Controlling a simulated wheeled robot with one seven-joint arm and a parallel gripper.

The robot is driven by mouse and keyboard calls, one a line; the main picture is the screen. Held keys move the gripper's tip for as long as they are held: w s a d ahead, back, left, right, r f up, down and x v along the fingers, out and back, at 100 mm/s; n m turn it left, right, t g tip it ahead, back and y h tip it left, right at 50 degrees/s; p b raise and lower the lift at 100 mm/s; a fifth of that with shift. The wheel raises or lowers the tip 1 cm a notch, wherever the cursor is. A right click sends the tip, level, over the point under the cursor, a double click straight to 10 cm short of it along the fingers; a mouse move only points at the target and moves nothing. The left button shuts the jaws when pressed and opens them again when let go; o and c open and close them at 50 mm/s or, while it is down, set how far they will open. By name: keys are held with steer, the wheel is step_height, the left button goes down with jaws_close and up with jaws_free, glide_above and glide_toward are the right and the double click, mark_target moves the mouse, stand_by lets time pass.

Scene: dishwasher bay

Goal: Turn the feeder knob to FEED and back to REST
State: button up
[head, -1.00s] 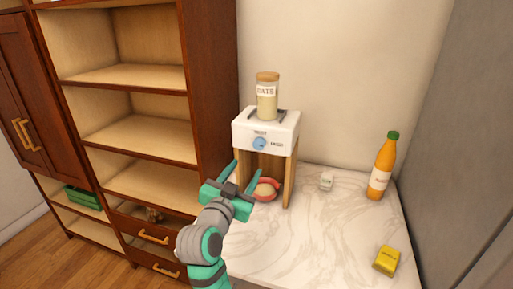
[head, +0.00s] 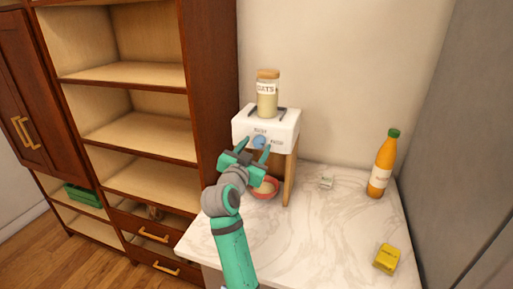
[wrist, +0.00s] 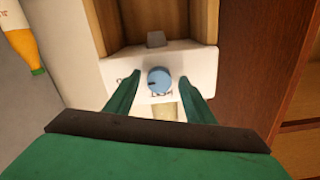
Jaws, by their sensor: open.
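The feeder (head: 285,127) is a white box on wooden legs on the counter, with a jar of oats (head: 267,93) on top. Its round blue knob (head: 259,142) is on the front face, with a label above it and another to its right. The knob also shows in the wrist view (wrist: 159,80), with a dark mark at its left side there. My gripper (head: 255,148) is open, its green fingers on either side of the knob. In the wrist view the fingertips (wrist: 159,78) flank the knob with gaps; contact is not visible.
A red bowl (head: 268,188) sits under the feeder, partly hidden by my gripper. An orange bottle (head: 383,164), a small white item (head: 326,183) and a yellow box (head: 386,259) stand on the marble counter (head: 320,235). A wooden shelf unit (head: 205,95) rises at the left.

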steer(key=shift+d, duration=0.1)
steer(key=c, duration=1.1)
steer(key=shift+o, duration=0.2)
steer(key=shift+n, duration=0.3)
steer(key=n, duration=0.3)
steer(key=shift+n, duration=0.3)
steer(key=n, duration=0.4)
steer(key=shift+r, duration=0.1)
steer(key=n, duration=0.5)
steer(key=shift+d, duration=0.1)
steer(key=n, duration=0.4)
steer(key=shift+r+n, duration=0.1)
steer(key=shift+n, duration=0.2)
